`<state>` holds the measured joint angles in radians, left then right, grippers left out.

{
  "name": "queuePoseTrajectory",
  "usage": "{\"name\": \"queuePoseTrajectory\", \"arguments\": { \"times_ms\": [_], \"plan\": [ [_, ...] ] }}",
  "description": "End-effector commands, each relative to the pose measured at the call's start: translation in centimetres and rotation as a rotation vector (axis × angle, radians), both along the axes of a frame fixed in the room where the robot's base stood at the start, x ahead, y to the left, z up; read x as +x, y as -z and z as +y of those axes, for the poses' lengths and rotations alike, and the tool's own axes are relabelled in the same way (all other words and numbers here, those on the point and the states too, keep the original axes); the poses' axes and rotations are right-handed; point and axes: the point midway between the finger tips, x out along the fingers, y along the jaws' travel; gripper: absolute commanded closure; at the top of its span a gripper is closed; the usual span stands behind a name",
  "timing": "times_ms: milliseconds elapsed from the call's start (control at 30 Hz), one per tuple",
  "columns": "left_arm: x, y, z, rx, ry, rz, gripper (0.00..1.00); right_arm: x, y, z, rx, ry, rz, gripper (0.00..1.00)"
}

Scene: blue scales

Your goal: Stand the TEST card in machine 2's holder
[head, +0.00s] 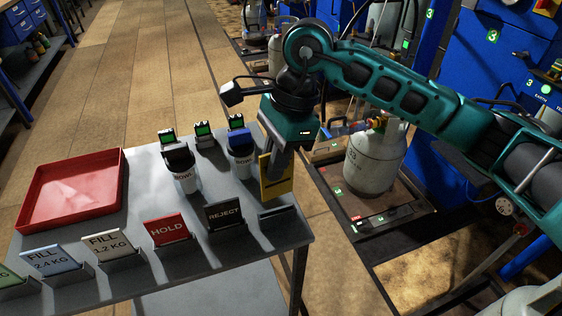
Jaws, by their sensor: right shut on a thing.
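My right gripper (284,160) points down over the right end of the grey table and is shut on a yellow card (275,188). The card hangs upright just above the table, close to an empty card holder (278,211) at the right end of the card row. The card's lettering cannot be read from here. Machine 2's holder cannot be made out; the signs I can read on the blue machines at the right show 3. My left gripper is not in view.
On the table (225,255) stand a HOLD card (166,229), a REJECT card (226,214), FILL cards, a red tray (72,188) and dark-topped cups (182,170). A grey gas cylinder (373,160) stands on a scale right of the table. Wooden floor lies between.

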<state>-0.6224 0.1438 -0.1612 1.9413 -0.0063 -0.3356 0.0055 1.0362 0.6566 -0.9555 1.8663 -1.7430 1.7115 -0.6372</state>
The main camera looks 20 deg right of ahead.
Motion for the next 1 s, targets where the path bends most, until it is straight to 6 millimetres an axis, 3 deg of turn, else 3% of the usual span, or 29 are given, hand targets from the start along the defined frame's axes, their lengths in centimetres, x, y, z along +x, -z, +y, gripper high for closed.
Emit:
{"name": "queuePoseTrajectory", "arguments": {
  "times_ms": [200, 633, 1000],
  "plan": [
    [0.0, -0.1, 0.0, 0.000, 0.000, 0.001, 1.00, 0.0, -0.4, 0.3, 0.000, 0.086, 0.000, 1.00],
    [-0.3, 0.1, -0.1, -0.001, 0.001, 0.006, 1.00, 0.1, -0.3, 0.3, 0.000, 0.092, 0.001, 1.00],
    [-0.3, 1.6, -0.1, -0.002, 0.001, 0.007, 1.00, 0.1, 0.7, 0.3, 0.000, 0.091, 0.001, 1.00]
  ]
}}
